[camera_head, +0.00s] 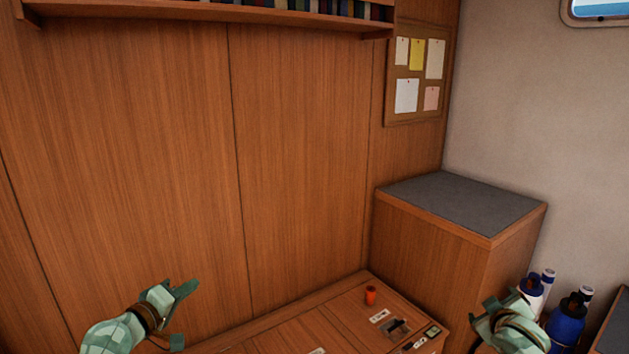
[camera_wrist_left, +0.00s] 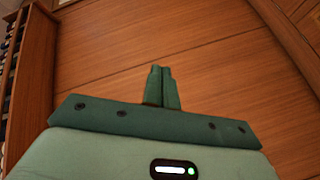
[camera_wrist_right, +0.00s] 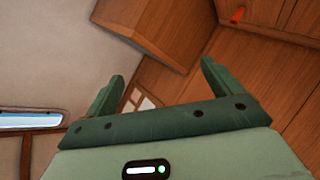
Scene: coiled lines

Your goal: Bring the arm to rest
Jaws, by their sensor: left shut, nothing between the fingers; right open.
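My left gripper (camera_head: 181,291) is raised at the lower left of the head view, in front of the wood-panelled wall. In the left wrist view its two fingers (camera_wrist_left: 161,86) are together with nothing between them. My right gripper (camera_head: 487,308) is at the lower right of the head view, near the grey-topped cabinet. In the right wrist view its fingers (camera_wrist_right: 163,85) stand wide apart and hold nothing.
Blue and white bottles (camera_head: 567,322) stand at right. A book shelf (camera_head: 222,12) runs along the top.

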